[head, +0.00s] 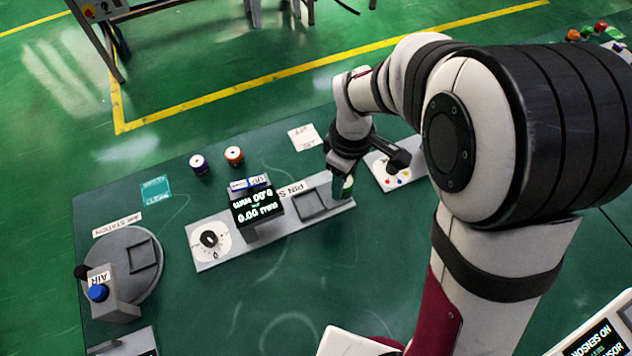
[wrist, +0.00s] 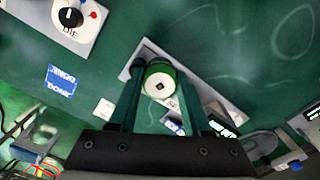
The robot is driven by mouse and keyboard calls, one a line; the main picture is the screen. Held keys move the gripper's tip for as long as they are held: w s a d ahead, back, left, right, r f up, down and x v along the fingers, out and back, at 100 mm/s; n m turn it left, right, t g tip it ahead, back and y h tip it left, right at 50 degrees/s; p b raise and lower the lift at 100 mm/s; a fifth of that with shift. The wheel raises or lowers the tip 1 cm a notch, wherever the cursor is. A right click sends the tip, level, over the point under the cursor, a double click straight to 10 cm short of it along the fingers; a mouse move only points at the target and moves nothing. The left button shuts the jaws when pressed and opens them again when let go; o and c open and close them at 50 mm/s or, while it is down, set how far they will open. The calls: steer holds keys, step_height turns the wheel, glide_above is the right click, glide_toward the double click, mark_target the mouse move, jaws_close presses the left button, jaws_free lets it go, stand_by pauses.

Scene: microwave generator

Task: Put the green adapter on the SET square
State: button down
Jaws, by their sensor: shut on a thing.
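The green adapter (wrist: 159,81) is a round piece with a pale top and a small dark centre hole. My gripper (wrist: 157,88) is shut on it, one finger on each side. In the head view my gripper (head: 345,178) is at the right end of the grey pin station plate (head: 270,228), and a bit of the green adapter (head: 347,187) shows below the fingers. Whether the adapter touches the plate is not clear. The SET square (head: 304,137) is a white patch on the green table, behind and left of my gripper, with nothing on it.
A purple-banded adapter (head: 198,164) and an orange one (head: 234,155) stand left of the SET square. A display box (head: 257,211) rises from the plate. A plate with coloured buttons (head: 396,172) lies close right of my gripper. The round air station (head: 140,238) is far left.

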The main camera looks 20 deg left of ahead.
steer(key=w+d+r, duration=0.1)
steer(key=d+r, duration=0.2)
steer(key=d, duration=0.1)
steer(key=w+a+f+m, duration=0.15)
steer(key=w+a, duration=0.25)
steer(key=w, duration=0.4)
steer(key=w+a+m, duration=0.3)
steer(key=w, duration=0.5)
steer(key=a+f, duration=0.2)
steer(key=a, duration=0.1)
steer(key=a+f, duration=0.2)
steer(key=a, duration=0.2)
steer(key=a+f, duration=0.3)
steer(key=a, duration=0.1)
steer(key=shift+s+a, duration=0.1)
steer(key=shift+a, duration=0.15)
steer(key=shift+a+f, duration=0.2)
steer(key=shift+f, duration=1.95)
steer(key=shift+c, duration=1.7)
jaws_free()
steer(key=shift+f, duration=0.1)
